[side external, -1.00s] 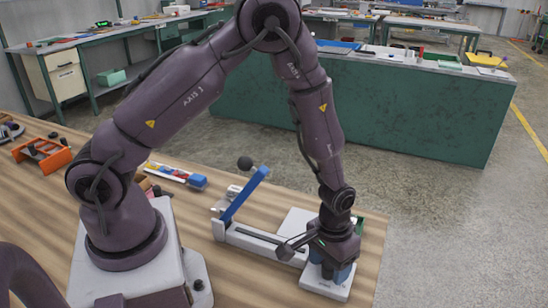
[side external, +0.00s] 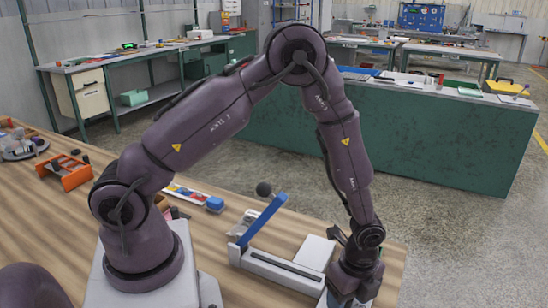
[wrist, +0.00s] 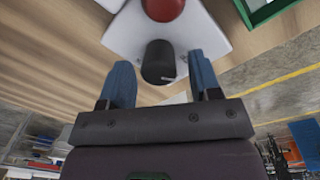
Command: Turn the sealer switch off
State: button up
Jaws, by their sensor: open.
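The sealer (side external: 285,268) is a pale, long base on the wooden table with a blue lever arm (side external: 263,220) raised and tipped by a black ball. A white control box stands at its right end; in the wrist view its white face (wrist: 125,35) carries a red button (wrist: 163,8) and a black round knob (wrist: 158,62) with a light pointer mark. My gripper (wrist: 161,76) points down at the box, its two blue fingers open on either side of the knob. Gaps show between knob and fingers. In the side view my gripper (side external: 352,292) is cut off by the bottom edge.
A green-rimmed tray (wrist: 265,10) lies close beside the box. A blue-ended multicoloured item (side external: 214,204) and an orange holder (side external: 66,172) lie farther left on the table. The table's edge is close to the right of the box.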

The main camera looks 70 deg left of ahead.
jog(key=shift+a+m, duration=0.1)
jog(key=shift+m, duration=0.7)
jog(key=shift+r+m, duration=0.35)
jog(key=shift+m, duration=0.15)
notch_tip(320, 180, up, 12)
jog(key=s+a+r+n+t, duration=0.2)
jog(key=s+a+r+n, duration=0.1)
jog(key=s+r+n, duration=0.3)
jog(key=s+a+r+n+t, duration=0.1)
jog(key=s+a+r+n, duration=0.3)
jog(key=r+n, duration=0.5)
jog(key=shift+s+a+r+n+t, duration=0.25)
jog(key=shift+s+r+n+t, duration=0.15)
jog(key=shift+s+n, duration=1.1)
jog(key=shift+w, duration=0.1)
jog(key=shift+s+a+r+n+t, duration=0.25)
jog(key=shift+s+r+t, duration=0.35)
jog(key=shift+r, duration=0.25)
jog(key=shift+s+a+r+n+t, duration=0.15)
jog(key=shift+s+a+r+t, duration=0.1)
jog(key=shift+s+r+t, duration=0.45)
jog(key=shift+w+r, duration=0.15)
jog(key=shift+w, duration=0.05)
